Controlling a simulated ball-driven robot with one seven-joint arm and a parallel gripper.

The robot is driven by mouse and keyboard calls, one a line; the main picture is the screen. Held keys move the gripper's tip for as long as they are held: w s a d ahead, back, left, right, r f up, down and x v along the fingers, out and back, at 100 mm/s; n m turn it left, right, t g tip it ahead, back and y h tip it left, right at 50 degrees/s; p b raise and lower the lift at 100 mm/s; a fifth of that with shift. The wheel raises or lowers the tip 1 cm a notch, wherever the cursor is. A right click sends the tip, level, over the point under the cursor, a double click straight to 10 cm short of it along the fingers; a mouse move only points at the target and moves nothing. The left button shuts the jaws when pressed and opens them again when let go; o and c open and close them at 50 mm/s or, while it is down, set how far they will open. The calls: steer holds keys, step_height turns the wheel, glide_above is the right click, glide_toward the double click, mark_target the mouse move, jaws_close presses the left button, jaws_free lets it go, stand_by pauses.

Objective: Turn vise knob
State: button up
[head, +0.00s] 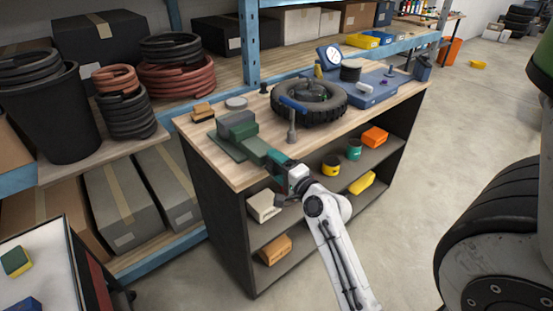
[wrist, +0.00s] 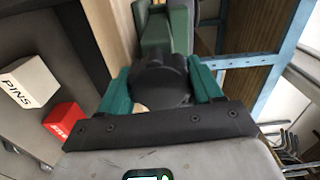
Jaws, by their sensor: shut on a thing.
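The green vise (head: 236,138) stands on the left front part of the wooden workbench (head: 214,160). In the wrist view the vise (wrist: 165,28) is at the top centre, with its round black knob (wrist: 160,80) toward me. My gripper (head: 280,160) is at the bench's front edge, at the near end of the vise. In the wrist view the green fingers of my gripper (wrist: 162,92) are on both sides of the knob and shut on it. In the head view the knob is hidden by my gripper.
Shelves below hold a white box (head: 264,206), an orange box (head: 275,250) and several other items. Open floor (head: 400,200) lies right of the bench.

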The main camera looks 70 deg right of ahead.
steer(key=shift+m+p, duration=0.7)
steer(key=shift+m, duration=0.5)
steer(key=shift+f, duration=0.1)
steer(key=o, duration=1)
steer(key=b+v, duration=0.2)
steer(key=v, duration=0.9)
steer(key=shift+b, duration=0.4)
steer(key=shift+d, duration=0.1)
